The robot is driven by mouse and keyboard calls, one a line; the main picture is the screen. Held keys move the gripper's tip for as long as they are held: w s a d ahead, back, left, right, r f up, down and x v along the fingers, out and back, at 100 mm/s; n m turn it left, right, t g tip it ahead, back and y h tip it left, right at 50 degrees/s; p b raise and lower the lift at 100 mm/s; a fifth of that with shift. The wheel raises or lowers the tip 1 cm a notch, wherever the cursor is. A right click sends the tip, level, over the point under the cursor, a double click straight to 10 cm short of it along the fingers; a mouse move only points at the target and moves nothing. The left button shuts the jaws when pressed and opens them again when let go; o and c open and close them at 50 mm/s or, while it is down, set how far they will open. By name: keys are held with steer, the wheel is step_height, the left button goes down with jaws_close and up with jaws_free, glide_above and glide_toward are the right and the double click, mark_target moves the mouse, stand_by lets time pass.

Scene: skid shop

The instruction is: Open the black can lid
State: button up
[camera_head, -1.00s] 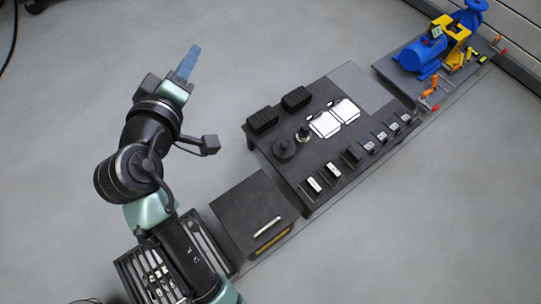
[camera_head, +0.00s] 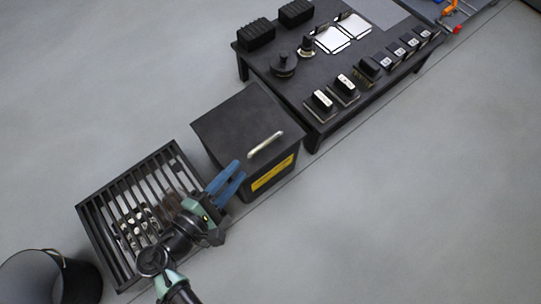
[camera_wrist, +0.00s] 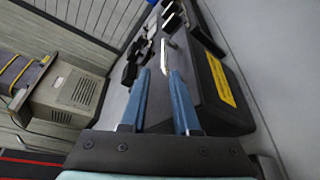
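The black can (camera_head: 238,182) is a box-shaped bin with a yellow label on its front. Its flat black lid (camera_head: 235,122) lies closed on top, with a pale bar handle (camera_head: 265,145) near the front edge. My gripper (camera_head: 240,169) is open and empty, with two blue fingers apart, just left of and short of the handle. In the wrist view the handle (camera_wrist: 164,57) shows beyond and between the fingertips (camera_wrist: 160,72), with a gap to it. The yellow label (camera_wrist: 221,80) is at the right there. The can's inside is hidden.
A slatted black rack (camera_head: 95,222) stands left of the can, under my arm. A round black bucket (camera_head: 88,282) is at the lower left. A low black table (camera_head: 325,75) with several parts stands close beyond the can. Floor in front is clear.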

mark_target(265, 144)
steer(key=b+x, duration=0.2)
steer(key=x, duration=0.2)
steer(key=b+x, duration=0.2)
steer(key=x, duration=0.2)
steer(key=b+x, duration=0.3)
steer(key=x, duration=0.1)
steer(key=shift+s+d+f, duration=0.1)
steer(key=shift+s+f, duration=0.15)
steer(key=shift+f, duration=0.15)
steer(key=shift+w+d, duration=0.25)
steer(key=shift+w, duration=0.15)
jaws_close()
stand_by(0.5)
